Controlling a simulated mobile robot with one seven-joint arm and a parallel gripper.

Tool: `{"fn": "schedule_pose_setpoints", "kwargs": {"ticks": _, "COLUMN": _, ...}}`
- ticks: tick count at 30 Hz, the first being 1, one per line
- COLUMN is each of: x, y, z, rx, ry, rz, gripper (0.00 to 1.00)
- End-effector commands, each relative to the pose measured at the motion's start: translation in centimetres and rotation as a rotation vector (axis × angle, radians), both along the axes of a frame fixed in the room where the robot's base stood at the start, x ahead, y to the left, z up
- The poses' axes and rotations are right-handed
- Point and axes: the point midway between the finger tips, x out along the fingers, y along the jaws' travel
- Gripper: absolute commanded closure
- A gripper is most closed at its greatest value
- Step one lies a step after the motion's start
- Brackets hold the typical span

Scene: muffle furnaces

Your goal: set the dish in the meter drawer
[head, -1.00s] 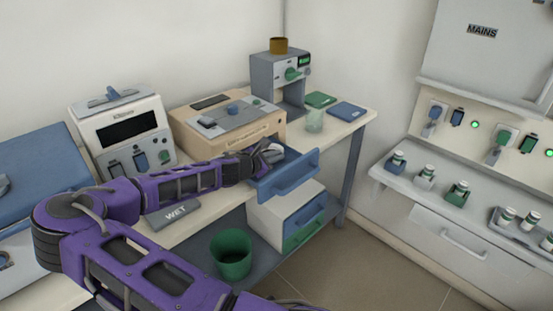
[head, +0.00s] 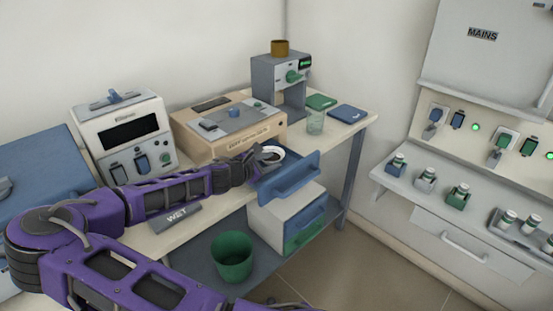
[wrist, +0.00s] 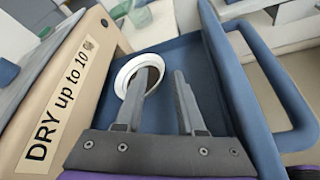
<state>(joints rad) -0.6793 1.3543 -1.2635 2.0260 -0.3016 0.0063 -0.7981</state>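The dish (wrist: 122,78) is a small round white dish with a dark inside. It sits in the blue meter drawer (wrist: 205,62), near the drawer's left side in the wrist view. In the head view the dish (head: 279,152) shows at the back of the pulled-out drawer (head: 291,180), below the beige meter (head: 200,143). My gripper (wrist: 166,72) is open, its fingers apart over the drawer. The left finger covers part of the dish; I cannot tell whether it touches. In the head view my gripper (head: 256,163) is just left of the dish.
A green bin (head: 231,257) is on the lower shelf. A "WET" plate (head: 178,217) lies at the bench front.

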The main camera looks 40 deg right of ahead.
Motion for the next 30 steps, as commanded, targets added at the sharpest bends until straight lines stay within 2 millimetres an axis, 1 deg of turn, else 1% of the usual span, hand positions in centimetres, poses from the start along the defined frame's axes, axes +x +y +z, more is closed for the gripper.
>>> {"fn": "schedule_pose_setpoints", "kwargs": {"ticks": 1, "x": -0.2, "y": 1.2, "z": 0.6, "rx": 0.000, "ry": 0.000, "rz": 0.004, "gripper": 0.62}}
{"fn": "schedule_pose_setpoints", "kwargs": {"ticks": 6, "x": -1.1, "y": 4.4, "z": 1.9, "rx": 0.000, "ry": 0.000, "rz": 0.004, "gripper": 0.62}}
{"fn": "schedule_pose_setpoints", "kwargs": {"ticks": 9, "x": -1.5, "y": 5.8, "z": 2.4, "rx": 0.001, "ry": -0.001, "rz": 0.003, "gripper": 0.62}}
{"fn": "schedule_pose_setpoints", "kwargs": {"ticks": 12, "x": -1.8, "y": 6.8, "z": 2.8, "rx": 0.000, "ry": 0.000, "rz": 0.001, "gripper": 0.62}}
{"fn": "schedule_pose_setpoints", "kwargs": {"ticks": 17, "x": -2.0, "y": 7.4, "z": 3.0, "rx": 0.000, "ry": -0.001, "rz": 0.000, "gripper": 0.62}}
{"fn": "schedule_pose_setpoints", "kwargs": {"ticks": 30, "x": -2.0, "y": 7.4, "z": 3.0, "rx": 0.000, "ry": 0.000, "rz": 0.000, "gripper": 0.62}}
